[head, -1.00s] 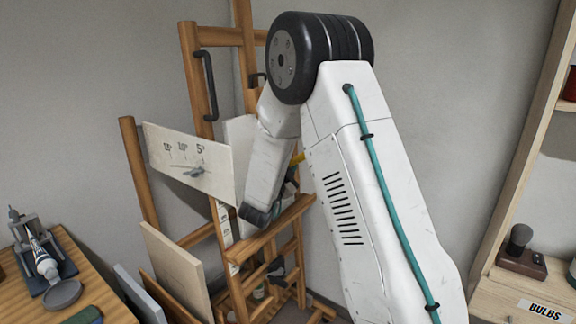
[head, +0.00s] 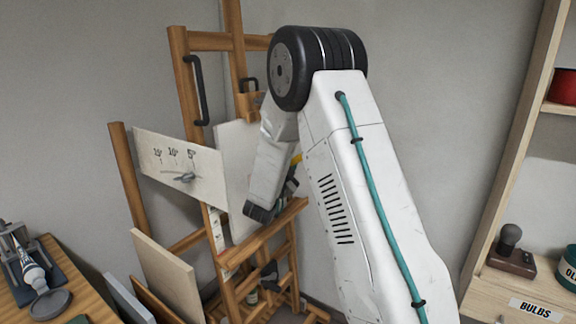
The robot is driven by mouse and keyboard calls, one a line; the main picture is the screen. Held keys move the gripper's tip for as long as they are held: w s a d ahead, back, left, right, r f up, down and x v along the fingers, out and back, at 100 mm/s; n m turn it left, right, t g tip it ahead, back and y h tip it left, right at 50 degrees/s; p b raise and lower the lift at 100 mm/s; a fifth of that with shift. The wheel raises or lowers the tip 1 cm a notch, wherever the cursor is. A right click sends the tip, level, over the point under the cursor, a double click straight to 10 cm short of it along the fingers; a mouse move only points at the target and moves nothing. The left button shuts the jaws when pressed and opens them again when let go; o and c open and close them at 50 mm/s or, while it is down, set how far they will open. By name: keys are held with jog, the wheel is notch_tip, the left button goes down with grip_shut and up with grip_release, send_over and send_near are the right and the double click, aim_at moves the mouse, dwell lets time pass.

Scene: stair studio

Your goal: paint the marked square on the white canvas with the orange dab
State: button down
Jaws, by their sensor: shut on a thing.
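The white canvas (head: 234,150) stands on the wooden easel (head: 181,90), mostly hidden behind my arm and a pale board with angle marks. My gripper (head: 262,212) is low in front of the canvas, above the easel's ledge, seen from behind. Its fingertips and whatever it holds are hidden by my own arm. A small yellow part shows beside the wrist; I cannot tell what it belongs to. The marked square and the orange dab are not visible.
The angle-marked board (head: 180,168) juts out left of the canvas. Boards (head: 165,275) lean at the easel's foot. A wooden bench (head: 50,262) with a tube in a stand (head: 32,270) is at left. Shelves (head: 525,285) with a red pot (head: 564,86) stand at right.

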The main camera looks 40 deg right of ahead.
jog(key=s+a+r, duration=0.1)
jog(key=s+a, duration=0.1)
jog(key=a, duration=0.5)
jog(key=shift+s+r, duration=0.15)
jog(key=shift+s, duration=0.1)
dwell(2.8)
jog(key=s+d, duration=0.2)
jog(key=s, duration=0.3)
jog(key=shift+s+r, duration=0.3)
jog(key=shift+s, duration=0.05)
dwell(0.3)
jog(key=s, duration=0.1)
jog(key=s+d, duration=0.1)
jog(key=shift+s+r, duration=0.15)
jog(key=shift+s, duration=0.2)
dwell(0.3)
